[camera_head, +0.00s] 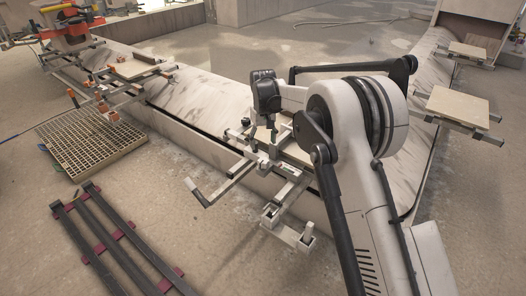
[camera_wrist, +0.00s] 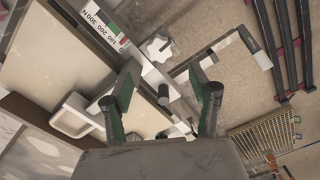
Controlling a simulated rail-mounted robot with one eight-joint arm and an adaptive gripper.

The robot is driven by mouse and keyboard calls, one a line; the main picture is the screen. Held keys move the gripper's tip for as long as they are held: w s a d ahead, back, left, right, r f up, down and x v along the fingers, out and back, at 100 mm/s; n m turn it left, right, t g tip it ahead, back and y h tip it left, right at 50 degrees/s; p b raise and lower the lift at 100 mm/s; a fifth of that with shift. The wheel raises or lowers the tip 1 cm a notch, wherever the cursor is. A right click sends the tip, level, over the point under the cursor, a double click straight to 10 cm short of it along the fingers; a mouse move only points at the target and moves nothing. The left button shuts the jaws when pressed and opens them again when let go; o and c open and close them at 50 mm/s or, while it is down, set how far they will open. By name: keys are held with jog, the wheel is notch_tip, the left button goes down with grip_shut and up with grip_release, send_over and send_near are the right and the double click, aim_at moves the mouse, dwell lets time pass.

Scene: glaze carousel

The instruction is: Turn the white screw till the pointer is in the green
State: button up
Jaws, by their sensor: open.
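The white star-shaped screw knob (camera_wrist: 157,47) shows in the wrist view, beyond my fingertips and slightly left of the middle. A white scale (camera_wrist: 101,30) with printed numbers lies left of it, with a small green band (camera_wrist: 112,28) and a red patch near it. The pointer's exact place against the green is too small to tell. My gripper (camera_wrist: 165,74) is open, with one finger on each side of a short dark cylinder (camera_wrist: 163,97); contact cannot be told. The knob lies apart from the fingers. In the head view my arm hides much of this spot.
The long trough (camera_head: 190,140) runs behind. A floor grating (camera_head: 90,142) and dark rails (camera_head: 110,240) lie on the left. Floor between them is clear.

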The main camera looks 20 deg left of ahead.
jog(key=shift+r, duration=1.05)
jog(key=s+d+r+m+t+y+p, duration=0.15)
jog(key=s+d+r, duration=0.35)
jog(key=d+r, duration=0.8)
jog(key=s+d+r+m+t+h+p, duration=0.1)
jog(key=s+d+r+m+t+p, duration=0.3)
jog(key=d+r, duration=0.95)
jog(key=s+d+r+p, duration=0.1)
jog(key=s+d+r, duration=0.2)
jog(key=s+d, duration=0.35)
jog(key=s+d+r+p, duration=0.1)
jog(key=s+d+r, duration=0.2)
jog(key=s+d, duration=0.35)
jog(key=s+d+f+m+t+p, duration=0.1)
jog(key=s+d+f, duration=0.1)
jog(key=s, duration=0.6)
jog(key=s+d+f+m+p, duration=0.2)
jog(key=s+d, duration=0.3)
jog(key=s, duration=0.3)
jog(key=shift+s+f+t, duration=0.2)
jog(key=shift+s+t, duration=0.1)
jog(key=shift+t, duration=0.05)
